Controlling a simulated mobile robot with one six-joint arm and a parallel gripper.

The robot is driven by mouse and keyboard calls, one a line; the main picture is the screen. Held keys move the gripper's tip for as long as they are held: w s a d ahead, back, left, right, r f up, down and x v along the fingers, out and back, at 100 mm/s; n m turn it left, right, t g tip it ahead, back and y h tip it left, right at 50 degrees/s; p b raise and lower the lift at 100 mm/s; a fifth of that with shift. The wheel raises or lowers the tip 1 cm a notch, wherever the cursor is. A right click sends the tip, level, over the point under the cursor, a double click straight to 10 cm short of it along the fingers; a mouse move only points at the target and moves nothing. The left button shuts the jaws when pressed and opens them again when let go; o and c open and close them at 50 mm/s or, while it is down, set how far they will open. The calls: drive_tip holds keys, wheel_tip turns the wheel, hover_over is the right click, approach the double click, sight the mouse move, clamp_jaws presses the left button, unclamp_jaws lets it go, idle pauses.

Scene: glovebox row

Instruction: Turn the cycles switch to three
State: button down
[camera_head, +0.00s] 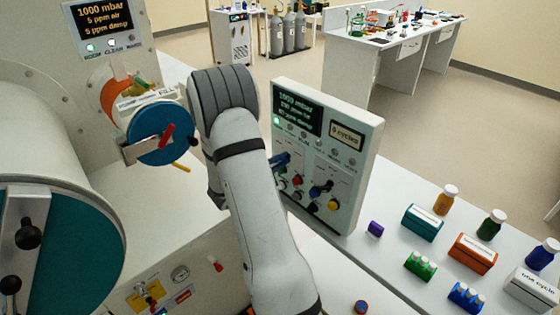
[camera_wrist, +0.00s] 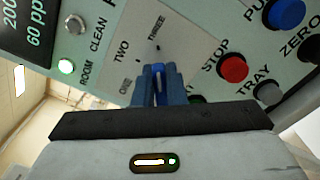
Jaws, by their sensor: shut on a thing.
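The cycles switch (camera_wrist: 158,74) is a blue knob on a pale control panel, with ONE, TWO and THREE printed around it in the wrist view. My gripper (camera_wrist: 155,82) is shut on the knob, its blue fingers on either side. The visible strip of knob stands upright in the picture, roughly in line with the dot under THREE; the fingers hide the rest. In the head view the panel (camera_head: 366,140) stands behind my arm. My fingers (camera_head: 281,161) show there as a small blue patch, and the switch is hidden.
A red STOP button (camera_wrist: 233,68), a blue push button (camera_wrist: 284,13) and a TRAY knob (camera_wrist: 268,93) sit close right of my fingers. A silver button (camera_wrist: 75,24) is left. Bottles and small boxes, including an orange box (camera_head: 473,254), stand on the bench right of the panel.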

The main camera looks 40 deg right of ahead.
drive_tip(key=shift+a, duration=0.15)
drive_tip(key=shift+n, duration=0.3)
drive_tip(key=shift+n+b, duration=0.55)
drive_tip(key=shift+n, duration=0.65)
drive_tip(key=shift+w+r+n, duration=0.1)
drive_tip(key=shift+n, duration=1)
drive_tip(key=shift+w+r+n, duration=0.1)
drive_tip(key=shift+n, duration=1)
drive_tip(key=c, duration=1.5)
unclamp_jaws()
